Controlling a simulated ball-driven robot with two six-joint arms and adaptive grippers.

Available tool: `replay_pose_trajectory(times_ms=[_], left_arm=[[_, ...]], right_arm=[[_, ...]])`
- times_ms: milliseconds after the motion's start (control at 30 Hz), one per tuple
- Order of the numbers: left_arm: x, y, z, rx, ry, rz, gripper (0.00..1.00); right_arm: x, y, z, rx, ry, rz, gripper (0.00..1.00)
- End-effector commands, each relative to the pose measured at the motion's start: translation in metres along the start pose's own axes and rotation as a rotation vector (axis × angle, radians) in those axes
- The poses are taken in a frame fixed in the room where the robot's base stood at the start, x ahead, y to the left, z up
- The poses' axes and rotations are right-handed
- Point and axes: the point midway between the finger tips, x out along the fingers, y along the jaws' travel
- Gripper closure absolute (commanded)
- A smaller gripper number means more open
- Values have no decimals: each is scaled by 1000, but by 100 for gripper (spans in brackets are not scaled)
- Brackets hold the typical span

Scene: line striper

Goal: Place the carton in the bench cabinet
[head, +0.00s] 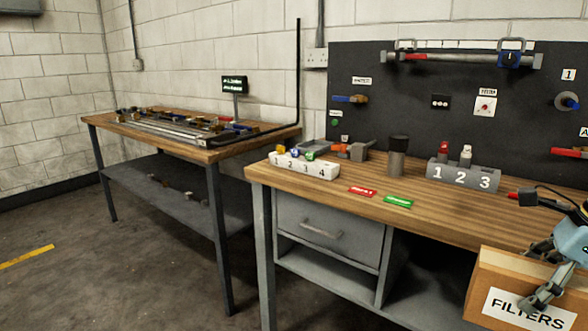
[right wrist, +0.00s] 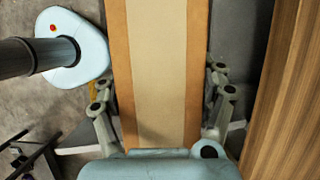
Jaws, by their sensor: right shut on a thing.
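The carton (head: 515,290) is a brown cardboard box with a white FILTERS label, at the lower right of the head view, in front of the bench's right part. My right gripper (head: 543,275) is shut on it. In the right wrist view the carton (right wrist: 157,60) fills the gap between the two fingers of the gripper (right wrist: 160,105). The bench cabinet (head: 325,232) is grey, under the bench top, with a handled drawer front and an open space below. The open bay to its right is partly hidden by the carton. My left gripper is not in view.
The wooden bench top (head: 430,222) holds a white numbered block (head: 303,168), a grey numbered block (head: 462,176), a dark cylinder (head: 397,158) and red and green tags. A second table (head: 190,140) stands at left. The floor (head: 180,290) before the benches is clear.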

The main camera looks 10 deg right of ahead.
Motion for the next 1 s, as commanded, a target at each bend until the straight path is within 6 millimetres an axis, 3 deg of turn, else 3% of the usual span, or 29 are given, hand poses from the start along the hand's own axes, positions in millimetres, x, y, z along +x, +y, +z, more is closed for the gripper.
replay_pose_trajectory(times_ms=[100, 467, 500, 800, 1000], left_arm=[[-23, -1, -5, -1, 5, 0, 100], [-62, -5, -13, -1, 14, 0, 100], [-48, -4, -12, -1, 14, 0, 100], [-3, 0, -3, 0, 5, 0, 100], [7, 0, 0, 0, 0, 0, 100]], right_arm=[[-23, 0, 10, -1, -3, -2, 80], [-62, 0, 25, -1, -3, -1, 80], [-48, 0, 20, -1, -2, -1, 80], [-3, 0, 1, 0, 0, 0, 80], [7, 0, -2, -1, -1, -1, 80]])
